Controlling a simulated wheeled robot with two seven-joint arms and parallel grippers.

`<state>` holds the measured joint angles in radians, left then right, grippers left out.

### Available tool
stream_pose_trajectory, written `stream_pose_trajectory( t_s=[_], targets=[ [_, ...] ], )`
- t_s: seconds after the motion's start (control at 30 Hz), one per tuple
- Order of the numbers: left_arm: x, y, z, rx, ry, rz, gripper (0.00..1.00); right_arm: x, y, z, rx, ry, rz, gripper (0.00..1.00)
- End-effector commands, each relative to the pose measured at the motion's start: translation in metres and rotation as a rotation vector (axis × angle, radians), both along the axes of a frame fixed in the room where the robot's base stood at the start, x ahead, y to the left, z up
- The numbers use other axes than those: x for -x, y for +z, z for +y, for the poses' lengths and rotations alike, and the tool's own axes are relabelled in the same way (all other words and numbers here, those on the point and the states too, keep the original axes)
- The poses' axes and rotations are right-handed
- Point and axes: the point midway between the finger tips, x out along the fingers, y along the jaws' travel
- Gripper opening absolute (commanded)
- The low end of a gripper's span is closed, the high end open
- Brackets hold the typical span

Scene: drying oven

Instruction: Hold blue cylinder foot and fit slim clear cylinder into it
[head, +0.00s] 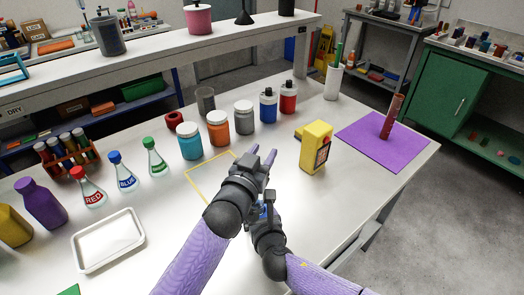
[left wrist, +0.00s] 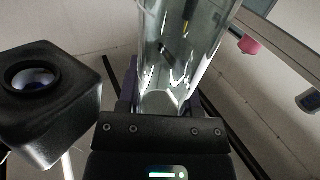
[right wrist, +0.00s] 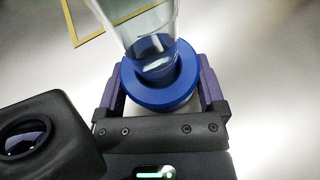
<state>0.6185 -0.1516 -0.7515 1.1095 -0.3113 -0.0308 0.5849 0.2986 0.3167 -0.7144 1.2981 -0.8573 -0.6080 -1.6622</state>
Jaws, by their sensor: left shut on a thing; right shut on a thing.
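The slim clear cylinder (left wrist: 182,45) stands between the fingers of my left gripper (head: 262,158), which is shut on it. The blue cylinder foot (right wrist: 130,88) is a thick ring between the fingers of my right gripper (right wrist: 162,92), which is shut on it. In the right wrist view, the clear cylinder's lower end (right wrist: 148,38) lies over or inside the foot's opening, slightly tilted in the picture. I cannot tell how deep it sits.
A yellow outlined square (head: 200,183) is on the white table just left of my grippers. A yellow device (head: 316,146) stands to their right, and several jars and bottles stand behind. A white tray (head: 78,255) lies at the left. A purple mat (head: 362,140) is at the far right.

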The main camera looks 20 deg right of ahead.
Motion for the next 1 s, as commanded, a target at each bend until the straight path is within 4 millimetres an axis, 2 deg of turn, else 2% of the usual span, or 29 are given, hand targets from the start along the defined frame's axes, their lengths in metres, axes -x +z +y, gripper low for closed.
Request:
stream_pose_trajectory(
  t_s=[0.6,0.63,0.7,0.8,1.0],
  targets=[
    [0.0,-0.015,0.0,0.001,-0.001,0.0,0.0,0.0,0.0,0.0,0.0,0.0,0.0,0.32],
    [0.0,-0.015,0.0,0.001,-0.001,0.0,0.49,0.0,0.0,0.0,0.0,0.0,0.0,0.32],
    [0.0,-0.015,0.0,0.001,-0.001,-0.001,0.63,0.0,0.0,0.0,0.0,0.0,0.0,0.32],
    [0.0,-0.016,0.0,0.0,0.0,0.0,0.85,0.0,0.0,0.0,0.0,0.0,-0.001,0.32],
    [0.0,-0.016,0.0,-0.001,0.0,0.002,0.86,0.0,0.0,0.0,0.001,0.001,-0.001,0.32]
  ],
)
